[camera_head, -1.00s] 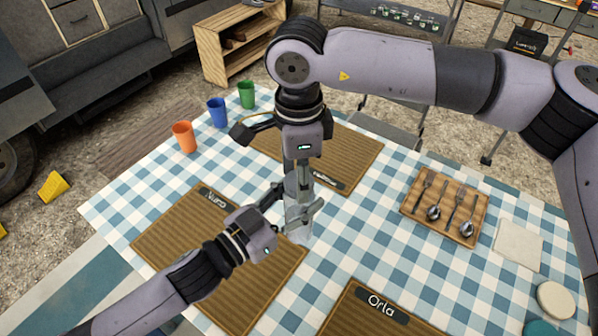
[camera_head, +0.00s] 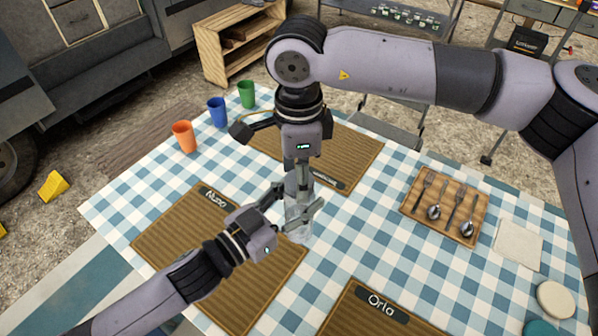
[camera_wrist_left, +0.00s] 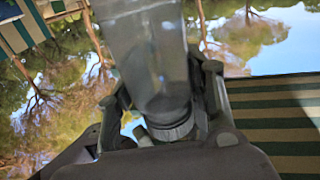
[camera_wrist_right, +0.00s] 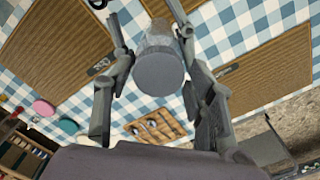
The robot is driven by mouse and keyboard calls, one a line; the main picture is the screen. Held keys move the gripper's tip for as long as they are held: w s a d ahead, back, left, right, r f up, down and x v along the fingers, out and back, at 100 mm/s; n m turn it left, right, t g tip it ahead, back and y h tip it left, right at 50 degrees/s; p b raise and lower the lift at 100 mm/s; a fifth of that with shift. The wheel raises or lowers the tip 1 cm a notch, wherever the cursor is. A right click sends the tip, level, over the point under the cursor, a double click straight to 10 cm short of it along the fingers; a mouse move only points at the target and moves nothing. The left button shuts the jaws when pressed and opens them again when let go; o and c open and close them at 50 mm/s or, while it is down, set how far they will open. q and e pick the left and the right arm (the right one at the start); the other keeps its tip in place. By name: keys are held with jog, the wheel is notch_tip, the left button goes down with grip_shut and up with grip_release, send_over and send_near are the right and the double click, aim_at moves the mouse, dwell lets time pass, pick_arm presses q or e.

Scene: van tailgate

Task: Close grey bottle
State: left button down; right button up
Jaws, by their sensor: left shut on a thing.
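The grey bottle (camera_head: 297,230) is see-through and mostly hidden behind my grippers in the head view. It stands out large in the left wrist view (camera_wrist_left: 150,60). My left gripper (camera_head: 284,207) is shut on the bottle from the side, above the left placemat's right edge. A round grey lid (camera_wrist_right: 160,73) faces the camera in the right wrist view, at the bottle's end. I cannot tell whether it is fully seated. My right gripper (camera_wrist_right: 153,35) points down from above, its fingers apart on either side of the lid, with a gap showing at the left.
Orange (camera_head: 183,136), blue (camera_head: 217,112) and green (camera_head: 246,94) cups line the table's left edge. A wooden tray (camera_head: 412,208) with forks and spoons lies right, beside a pale napkin (camera_head: 517,246). Checked cloth is clear between the bottle and the tray.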

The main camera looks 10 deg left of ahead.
jog(key=shift+o, duration=1.2)
notch_tip(320, 180, up, 12)
